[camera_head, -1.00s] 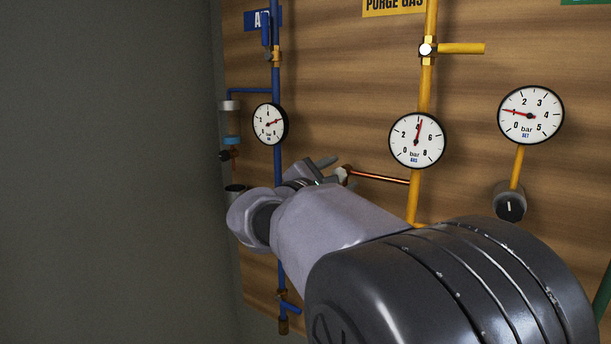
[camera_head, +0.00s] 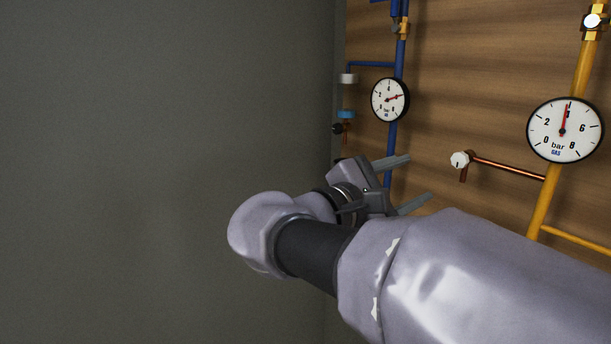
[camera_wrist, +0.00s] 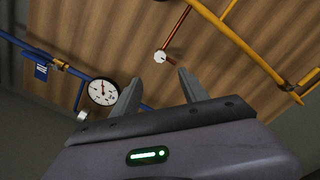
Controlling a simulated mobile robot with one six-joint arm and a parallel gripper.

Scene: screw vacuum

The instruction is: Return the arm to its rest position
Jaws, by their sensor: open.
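My gripper (camera_head: 418,182) is open and empty. In the head view its two fingers point right toward the wooden panel, in front of the blue pipe and below the blue line's gauge. In the wrist view my gripper (camera_wrist: 158,86) shows its fingers spread apart with nothing between them. My grey arm reaches in from the lower right of the head view and partly hides the panel's lower part.
The wooden panel (camera_head: 470,75) carries a blue pipe (camera_head: 392,150) with a gauge (camera_head: 390,99), a yellow pipe (camera_head: 579,75) with a gauge (camera_head: 565,130), and a copper stub with a white knob (camera_head: 460,160). A bare grey wall (camera_head: 160,120) fills the left.

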